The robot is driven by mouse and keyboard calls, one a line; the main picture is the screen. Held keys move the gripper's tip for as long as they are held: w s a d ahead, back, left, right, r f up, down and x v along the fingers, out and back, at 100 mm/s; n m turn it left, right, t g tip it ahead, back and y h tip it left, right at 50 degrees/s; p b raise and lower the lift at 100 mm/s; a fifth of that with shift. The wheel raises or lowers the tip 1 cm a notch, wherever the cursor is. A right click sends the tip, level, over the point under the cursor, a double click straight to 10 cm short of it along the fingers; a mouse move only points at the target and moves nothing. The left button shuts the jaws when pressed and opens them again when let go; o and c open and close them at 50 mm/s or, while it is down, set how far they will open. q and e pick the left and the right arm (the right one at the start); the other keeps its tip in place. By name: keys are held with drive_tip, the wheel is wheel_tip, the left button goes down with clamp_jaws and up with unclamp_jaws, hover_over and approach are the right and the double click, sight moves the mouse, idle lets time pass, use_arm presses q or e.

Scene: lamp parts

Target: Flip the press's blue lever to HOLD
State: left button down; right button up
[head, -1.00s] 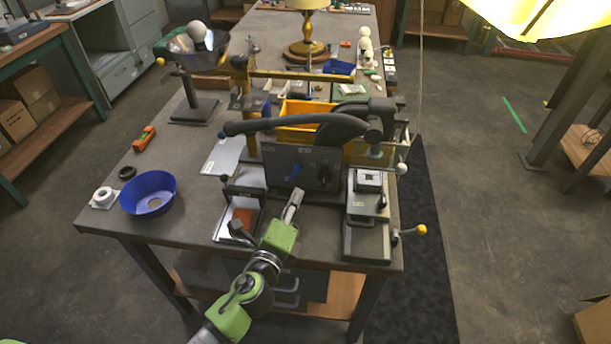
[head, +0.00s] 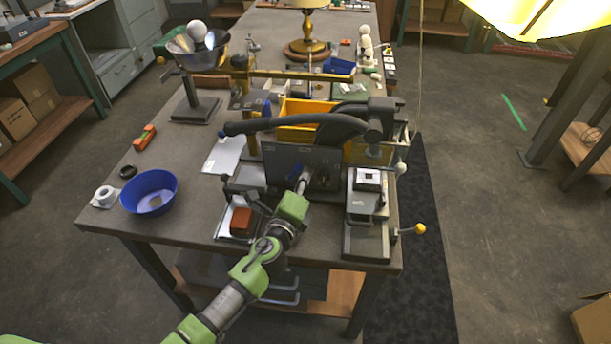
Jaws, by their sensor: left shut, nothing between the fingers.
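The press has an upright dark grey panel (head: 282,160) at the front of the workbench, with a long black arm (head: 290,123) above it. The blue lever on this panel is now mostly hidden by my left gripper (head: 304,177), so its position cannot be read. The HOLD marking is too small to read. My left gripper is shut and empty, its fingertips at the panel in front of the lever; whether they touch it cannot be told. My right gripper is not in view.
A grey block fixture (head: 367,213) with a yellow-knobbed handle (head: 420,229) stands right of the panel. An orange block (head: 241,220) sits in a tray at the left. A blue bowl (head: 149,192) is farther left. A yellow bin (head: 306,108) stands behind.

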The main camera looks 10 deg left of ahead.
sight(284, 158)
use_arm(q)
drive_tip(key=n+b, duration=0.1)
drive_tip(key=a+r+n+b, duration=0.1)
drive_tip(key=a+n+b, duration=0.1)
drive_tip(key=n, duration=0.1)
drive_tip(key=shift+a+r+t+h+b, duration=0.15)
drive_tip(key=shift+r+t+h+b, duration=0.15)
drive_tip(key=shift+t+b, duration=0.1)
drive_tip(key=a+n+b, duration=0.1)
drive_tip(key=n, duration=0.1)
drive_tip(key=a+n+b, duration=0.1)
drive_tip(key=n, duration=0.1)
drive_tip(key=shift+a+r+n+t, duration=0.2)
drive_tip(key=shift+n+t, duration=0.2)
drive_tip(key=shift+a+n+b, duration=0.45)
drive_tip(key=shift+a+n, duration=0.35)
drive_tip(key=shift+n, duration=0.6)
drive_tip(key=shift+a, duration=0.1)
drive_tip(key=shift+s, duration=0.1)
